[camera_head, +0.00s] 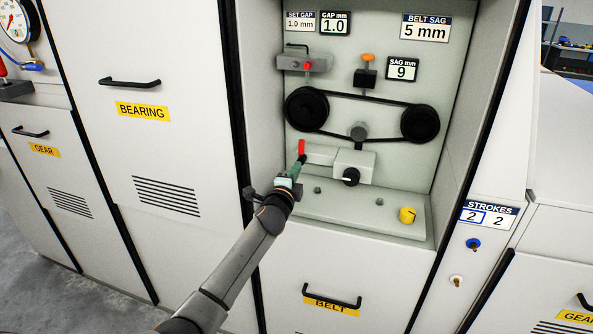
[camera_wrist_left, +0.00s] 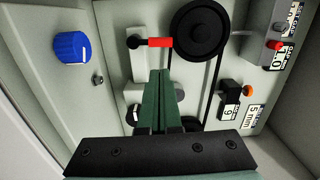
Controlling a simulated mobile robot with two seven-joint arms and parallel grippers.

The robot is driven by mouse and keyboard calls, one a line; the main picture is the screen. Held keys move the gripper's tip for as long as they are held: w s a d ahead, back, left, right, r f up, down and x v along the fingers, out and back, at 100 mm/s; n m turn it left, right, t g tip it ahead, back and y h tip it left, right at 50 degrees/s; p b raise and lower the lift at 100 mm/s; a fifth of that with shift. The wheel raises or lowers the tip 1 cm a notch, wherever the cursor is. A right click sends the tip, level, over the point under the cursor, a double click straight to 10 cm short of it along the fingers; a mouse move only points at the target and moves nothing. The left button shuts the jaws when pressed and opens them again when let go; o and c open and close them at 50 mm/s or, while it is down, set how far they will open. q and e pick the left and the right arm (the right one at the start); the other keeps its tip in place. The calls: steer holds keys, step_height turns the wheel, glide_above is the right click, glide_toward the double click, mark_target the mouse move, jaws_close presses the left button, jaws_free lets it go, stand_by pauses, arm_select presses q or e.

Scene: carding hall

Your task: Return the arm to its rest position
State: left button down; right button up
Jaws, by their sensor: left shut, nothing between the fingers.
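My left gripper (camera_head: 297,172) is shut and empty, in front of the lower left of the belt compartment. Its two green fingers (camera_wrist_left: 160,92) lie together in the left wrist view. In the head view the fingertips overlap the base of a lever with a red handle (camera_head: 301,147). The red handle (camera_wrist_left: 160,42) shows just beyond the tips in the left wrist view; I cannot tell whether they touch. My left arm (camera_head: 241,262) reaches up from the bottom of the head view. My right gripper is not in view.
Two black pulleys carry a belt (camera_head: 365,97) above a grey block (camera_head: 354,164). A yellow knob (camera_head: 407,215) sits on the lower ledge. A blue knob (camera_wrist_left: 72,47) shows in the left wrist view. The compartment's side walls flank the arm; below is the BELT drawer handle (camera_head: 332,297).

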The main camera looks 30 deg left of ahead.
arm_select(q)
steer(key=s+d+f+n+g+h, duration=0.2)
steer(key=s+d+f, duration=0.3)
steer(key=s+f, duration=0.4)
steer(key=s+d+f+n+g+h, duration=0.2)
steer(key=s+d+f, duration=0.4)
steer(key=f, duration=0.5)
steer(key=s+d+f+n+g+h, duration=0.1)
steer(key=s+d+f+n, duration=0.1)
steer(key=s, duration=0.6)
steer(key=s+d+f+n+g+h, duration=0.1)
steer(key=s+d+f+n, duration=0.2)
steer(key=s, duration=0.5)
steer(key=s+d+f+n+g+h, duration=0.1)
steer(key=s+d+f+n+g, duration=0.1)
steer(key=s+d, duration=0.4)
steer(key=s+f+n, duration=0.1)
steer(key=s+f, duration=0.1)
steer(key=s, duration=0.1)
steer(key=shift+f, duration=0.2)
